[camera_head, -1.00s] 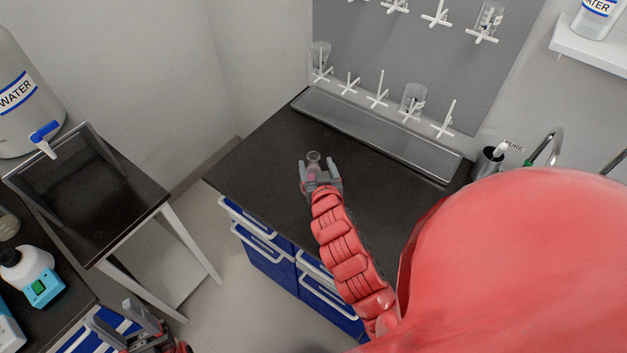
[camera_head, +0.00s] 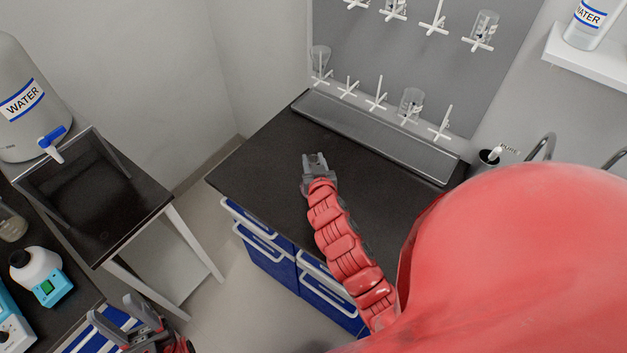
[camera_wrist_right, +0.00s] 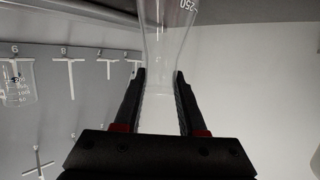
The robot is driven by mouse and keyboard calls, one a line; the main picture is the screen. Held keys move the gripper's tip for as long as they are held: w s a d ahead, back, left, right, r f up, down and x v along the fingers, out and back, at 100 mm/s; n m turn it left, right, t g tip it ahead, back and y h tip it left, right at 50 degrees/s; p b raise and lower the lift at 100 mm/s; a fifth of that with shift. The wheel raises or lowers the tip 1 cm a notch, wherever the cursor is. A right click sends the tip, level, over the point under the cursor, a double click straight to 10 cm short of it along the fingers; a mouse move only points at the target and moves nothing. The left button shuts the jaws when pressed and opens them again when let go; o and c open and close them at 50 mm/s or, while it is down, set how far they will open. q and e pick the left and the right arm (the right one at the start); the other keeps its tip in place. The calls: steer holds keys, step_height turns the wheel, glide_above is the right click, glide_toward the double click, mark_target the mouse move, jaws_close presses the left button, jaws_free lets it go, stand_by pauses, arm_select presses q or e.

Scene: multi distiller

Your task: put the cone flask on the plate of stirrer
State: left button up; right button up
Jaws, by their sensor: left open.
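The clear glass cone flask (camera_wrist_right: 168,40) shows at the top of the right wrist view, between the fingertips of my right gripper (camera_wrist_right: 162,84), which press on its narrow part from both sides. In the head view my right gripper (camera_head: 315,158) is over the dark bench, and the flask is hard to make out there. My left gripper (camera_head: 114,307) is open and empty at the bottom left, right of that device.
The dark bench (camera_head: 260,160) is mostly clear, with a grey tray (camera_head: 375,140) along its back. A pegboard (camera_head: 420,50) with glassware is behind it. A water tank (camera_head: 25,100) stands by a black sink (camera_head: 75,190). A second blue-and-white device (camera_head: 12,325) is at the left edge.

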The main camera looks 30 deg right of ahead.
jaws_close()
stand_by(1.0)
